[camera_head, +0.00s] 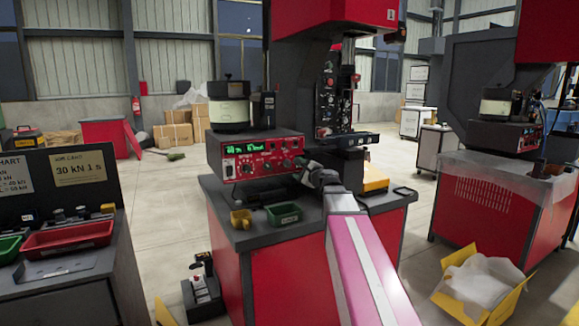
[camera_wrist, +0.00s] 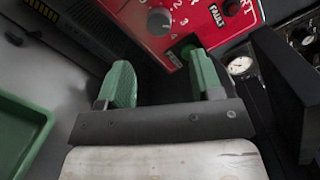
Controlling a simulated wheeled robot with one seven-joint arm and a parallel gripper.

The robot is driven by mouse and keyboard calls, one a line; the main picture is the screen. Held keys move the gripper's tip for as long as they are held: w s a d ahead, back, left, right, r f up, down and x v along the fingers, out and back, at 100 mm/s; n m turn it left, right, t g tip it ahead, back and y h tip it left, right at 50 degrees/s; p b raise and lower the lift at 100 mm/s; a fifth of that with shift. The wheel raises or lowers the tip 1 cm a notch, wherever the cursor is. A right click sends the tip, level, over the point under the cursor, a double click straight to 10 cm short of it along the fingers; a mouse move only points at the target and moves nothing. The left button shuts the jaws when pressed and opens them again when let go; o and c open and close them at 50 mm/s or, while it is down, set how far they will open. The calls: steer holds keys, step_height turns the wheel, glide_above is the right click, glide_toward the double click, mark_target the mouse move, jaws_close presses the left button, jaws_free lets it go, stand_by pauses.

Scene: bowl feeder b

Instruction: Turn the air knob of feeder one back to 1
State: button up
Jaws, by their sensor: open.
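The feeder's red control box (camera_head: 250,157) stands on the middle bench, with a lit display and several knobs on its front. A pale and dark bowl (camera_head: 229,112) sits on top. My gripper (camera_head: 308,168) is at the right end of this panel. In the wrist view its two green fingers (camera_wrist: 160,75) are spread and empty. A grey knob with a scale (camera_wrist: 159,21) shows on the red panel beyond the gap between them, apart from the fingers. Which number it points at is too small to read.
A green tray (camera_head: 284,214) and a yellow part (camera_head: 241,218) lie on the bench in front of the box. The dark press column (camera_head: 334,95) stands close behind my gripper. A gauge (camera_wrist: 240,66) shows at right in the wrist view.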

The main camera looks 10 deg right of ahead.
mark_target(289, 164)
steer(key=x, duration=0.8)
steer(key=shift+w+a, duration=0.1)
steer(key=shift+w, duration=0.05)
steer(key=c, duration=0.9)
